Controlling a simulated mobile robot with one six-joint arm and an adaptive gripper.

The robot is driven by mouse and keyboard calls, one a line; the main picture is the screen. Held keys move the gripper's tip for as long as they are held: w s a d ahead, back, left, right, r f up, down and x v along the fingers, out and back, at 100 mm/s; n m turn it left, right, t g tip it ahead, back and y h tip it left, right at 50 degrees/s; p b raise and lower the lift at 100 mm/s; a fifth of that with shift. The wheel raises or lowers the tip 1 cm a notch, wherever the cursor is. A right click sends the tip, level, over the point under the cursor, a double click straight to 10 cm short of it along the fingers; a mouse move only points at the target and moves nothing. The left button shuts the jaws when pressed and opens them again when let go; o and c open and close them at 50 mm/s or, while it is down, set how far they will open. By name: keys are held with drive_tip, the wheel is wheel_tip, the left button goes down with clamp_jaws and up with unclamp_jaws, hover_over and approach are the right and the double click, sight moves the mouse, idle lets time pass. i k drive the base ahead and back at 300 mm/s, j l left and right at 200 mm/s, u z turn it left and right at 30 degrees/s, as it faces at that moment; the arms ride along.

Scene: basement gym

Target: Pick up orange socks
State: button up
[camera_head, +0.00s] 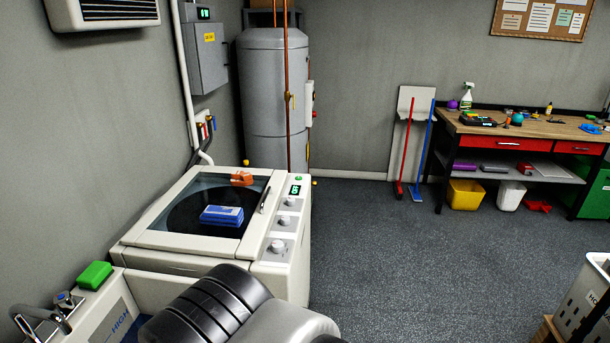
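A small orange item (242,178) lies on top of the white washing machine (195,261), at the far edge of its dark glass lid. It looks like folded orange socks, but it is too small to be certain. Part of my own arm, grey and black, shows at the bottom centre in front of the machine. My gripper is not in view, so whether it is open or shut does not show.
A blue box (222,216) lies on the lid, nearer than the orange item. A green block (95,275) rests by the sink at the lower left. A grey tank (272,97) and copper pipe stand behind the machine. The floor (400,250) to the right is clear.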

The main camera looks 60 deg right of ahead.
sight(238, 178)
drive_tip(key=z, duration=1.35)
drive_tip(key=i+l, duration=0.1)
drive_tip(key=l, duration=0.45)
drive_tip(key=i+l+u, duration=0.15)
drive_tip(key=l, duration=0.45)
drive_tip(key=i+l+u, duration=0.1)
drive_tip(key=i+l, duration=0.2)
drive_tip(key=i+l+u, duration=0.1)
drive_tip(key=i+l, duration=0.2)
drive_tip(key=l, duration=0.15)
drive_tip(key=i+l+u, duration=0.1)
drive_tip(key=i+l, duration=0.2)
drive_tip(key=i+l+u, duration=0.1)
drive_tip(key=i+l, duration=0.2)
drive_tip(key=l, duration=0.2)
drive_tip(key=i+l+u, duration=0.1)
drive_tip(key=i+l, duration=0.15)
drive_tip(key=l, duration=0.2)
drive_tip(key=i+l+u, duration=0.1)
drive_tip(key=i, duration=0.4)
drive_tip(key=i+l+u, duration=0.1)
drive_tip(key=i, duration=0.45)
drive_tip(key=l, duration=0.1)
